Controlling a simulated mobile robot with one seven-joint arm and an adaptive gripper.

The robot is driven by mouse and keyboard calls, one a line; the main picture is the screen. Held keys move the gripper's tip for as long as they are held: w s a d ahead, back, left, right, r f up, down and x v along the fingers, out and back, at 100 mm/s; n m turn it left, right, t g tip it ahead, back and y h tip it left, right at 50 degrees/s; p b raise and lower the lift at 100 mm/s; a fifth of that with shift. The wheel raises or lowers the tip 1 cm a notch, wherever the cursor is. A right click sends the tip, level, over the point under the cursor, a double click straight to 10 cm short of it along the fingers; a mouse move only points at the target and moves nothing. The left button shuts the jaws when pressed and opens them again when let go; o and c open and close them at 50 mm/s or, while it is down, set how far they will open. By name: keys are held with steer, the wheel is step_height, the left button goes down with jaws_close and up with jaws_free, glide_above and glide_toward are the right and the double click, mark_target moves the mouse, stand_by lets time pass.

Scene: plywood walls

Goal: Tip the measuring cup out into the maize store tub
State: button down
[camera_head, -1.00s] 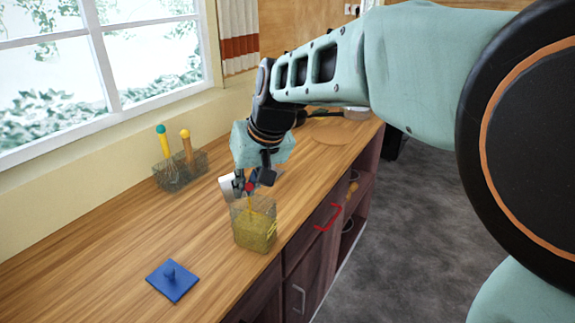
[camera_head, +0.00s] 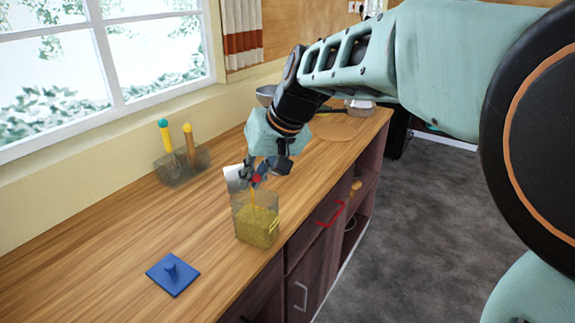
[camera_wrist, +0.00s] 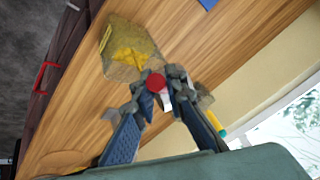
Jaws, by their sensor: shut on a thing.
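The maize store tub (camera_head: 242,228) is a clear square tub with yellow grain in it, near the counter's front edge. The wrist view also shows the tub (camera_wrist: 118,66). My gripper (camera_head: 257,180) is shut on the measuring cup's red handle part, just above the tub. The silvery measuring cup (camera_head: 233,178) is tilted on its side at the left of the fingers. A thin yellow streak shows between the cup and the tub. In the wrist view my gripper (camera_wrist: 157,88) has the red part between its fingertips, and the cup is mostly hidden.
A blue square lid with a knob (camera_head: 172,274) lies on the counter at front left. A clear holder (camera_head: 182,168) with yellow- and green-topped utensils stands by the window. A round wooden board (camera_head: 334,128) lies further back. Bare counter lies left of the tub.

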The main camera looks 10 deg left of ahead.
steer(key=shift+w+d+f+m+g+y+b, duration=0.1)
steer(key=shift+w+d+m+g+y+b, duration=0.25)
steer(key=shift+y+b, duration=0.7)
steer(key=shift+w+d+f+m+g+y+b, duration=0.15)
steer(key=shift+d+g+y+b, duration=0.3)
steer(key=shift+b, duration=1.15)
